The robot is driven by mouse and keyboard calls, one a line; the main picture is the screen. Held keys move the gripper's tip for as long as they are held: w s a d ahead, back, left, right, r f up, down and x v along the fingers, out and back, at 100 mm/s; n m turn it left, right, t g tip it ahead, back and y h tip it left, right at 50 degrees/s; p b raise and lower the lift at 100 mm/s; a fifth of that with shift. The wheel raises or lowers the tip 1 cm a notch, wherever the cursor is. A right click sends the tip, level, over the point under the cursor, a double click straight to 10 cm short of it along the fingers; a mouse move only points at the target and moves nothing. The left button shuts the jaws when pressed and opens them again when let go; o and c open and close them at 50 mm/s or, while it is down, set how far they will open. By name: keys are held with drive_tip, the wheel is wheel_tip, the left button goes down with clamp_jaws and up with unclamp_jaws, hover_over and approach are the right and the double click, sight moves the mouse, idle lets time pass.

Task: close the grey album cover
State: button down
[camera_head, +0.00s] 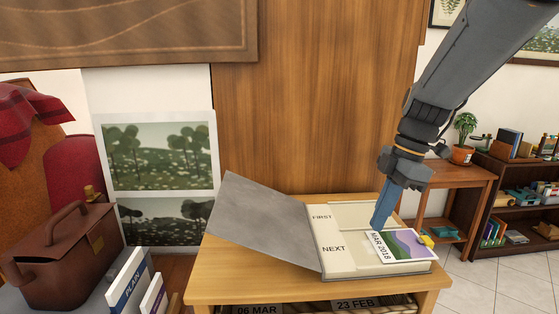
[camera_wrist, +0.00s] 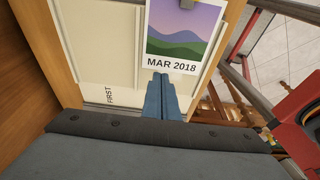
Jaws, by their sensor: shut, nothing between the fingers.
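The grey album cover (camera_head: 265,222) is open and tilts up to the left of the cream album page (camera_head: 335,262) on the wooden table. The page has slots marked FIRST and NEXT; the one word FIRST shows in the wrist view. A photo card marked MAR 2018 (camera_head: 402,244) lies at the NEXT slot, and it also shows in the wrist view (camera_wrist: 185,30). My gripper (camera_head: 380,221) points down with its blue fingers shut and empty, close above the card's left edge. I cannot tell whether the fingertips touch it. The wrist view shows the fingers (camera_wrist: 160,82) at the card's lower edge.
The wooden table (camera_head: 225,285) has a lower shelf with cards marked 06 MAR and 23 FEB. A brown bag (camera_head: 65,255) and upright books (camera_head: 130,282) stand at left. A side table with a plant (camera_head: 464,135) and a bookshelf are at right.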

drive_tip(key=shift+d+b+x, duration=0.15)
drive_tip(key=shift+b+x, duration=0.2)
drive_tip(key=shift+x, duration=0.35)
drive_tip(key=shift+d+b+x, duration=0.2)
drive_tip(key=shift+b+x, duration=0.1)
drive_tip(key=shift+x, duration=0.4)
drive_tip(key=shift+a+p+v, duration=0.25)
drive_tip(key=shift+p+v, duration=0.6)
drive_tip(key=shift+v, duration=0.1)
drive_tip(key=shift+a+p+v, duration=0.2)
drive_tip(key=shift+p+v, duration=0.65)
drive_tip(key=shift+v, duration=0.1)
drive_tip(key=shift+a+p+v, duration=0.25)
drive_tip(key=shift+p+v, duration=0.6)
drive_tip(key=shift+v, duration=0.1)
drive_tip(key=shift+r, duration=0.2)
